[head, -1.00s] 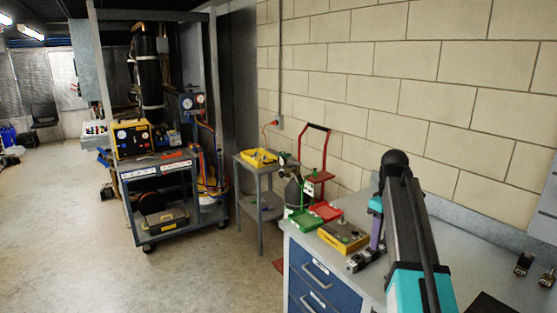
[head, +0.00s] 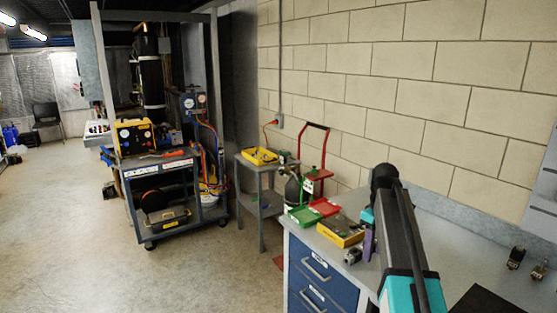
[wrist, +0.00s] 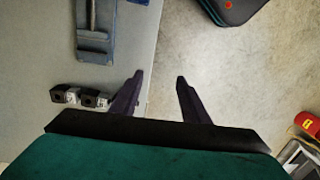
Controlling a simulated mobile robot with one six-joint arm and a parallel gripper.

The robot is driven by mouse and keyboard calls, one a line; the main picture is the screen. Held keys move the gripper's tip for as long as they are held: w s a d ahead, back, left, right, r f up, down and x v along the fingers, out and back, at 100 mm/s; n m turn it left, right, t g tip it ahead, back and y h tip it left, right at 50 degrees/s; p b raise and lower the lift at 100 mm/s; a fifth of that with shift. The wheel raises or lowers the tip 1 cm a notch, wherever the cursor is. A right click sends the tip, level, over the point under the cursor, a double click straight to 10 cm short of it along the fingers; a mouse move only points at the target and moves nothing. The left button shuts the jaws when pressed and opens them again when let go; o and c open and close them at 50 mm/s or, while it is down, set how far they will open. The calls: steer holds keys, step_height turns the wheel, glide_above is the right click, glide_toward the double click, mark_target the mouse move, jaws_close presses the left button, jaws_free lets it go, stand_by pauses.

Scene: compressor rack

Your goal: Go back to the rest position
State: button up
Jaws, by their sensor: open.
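My gripper (wrist: 159,82) is open in the wrist view, with two dark fingers spread apart and nothing between them. It hangs over the front edge of the grey workbench (wrist: 30,70), with the floor below on the right. In the head view my arm reaches over the workbench (head: 455,225) from the lower right. The fingers are mostly hidden there behind the arm. Two small metal fittings (wrist: 79,97) lie on the bench left of the fingers in the wrist view. A blue-grey holder (wrist: 95,35) lies farther up.
A yellow box (head: 340,231), a green tray (head: 303,215) and a red tray (head: 324,207) sit on the bench's left end. Two fittings (head: 516,257) (head: 540,269) lie at the right. A small side table (head: 262,168) and loaded cart (head: 160,200) stand left. Floor is open in front.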

steer(key=s+a+f+g, duration=0.25)
steer(key=s+f, duration=0.25)
steer(key=f, duration=0.6)
steer(key=s+a+f+g, duration=0.1)
steer(key=s+a+f, duration=0.3)
steer(key=f, duration=0.7)
steer(key=s+a+f+g, duration=0.1)
steer(key=s+a+f, duration=0.1)
steer(key=s+f, duration=0.7)
steer(key=s+a+f+m, duration=0.2)
steer(key=s+f+m, duration=0.1)
steer(key=s+f, duration=0.8)
steer(key=s+a+f+m, duration=0.2)
steer(key=s+f+m, duration=0.2)
steer(key=s+f, duration=0.7)
steer(key=shift+s+a, duration=0.3)
steer(key=shift+s, duration=1.5)
steer(key=shift+g, duration=0.25)
steer(key=shift+c, duration=0.3)
steer(key=shift+c, duration=1.1)
steer(key=shift+d, duration=0.1)
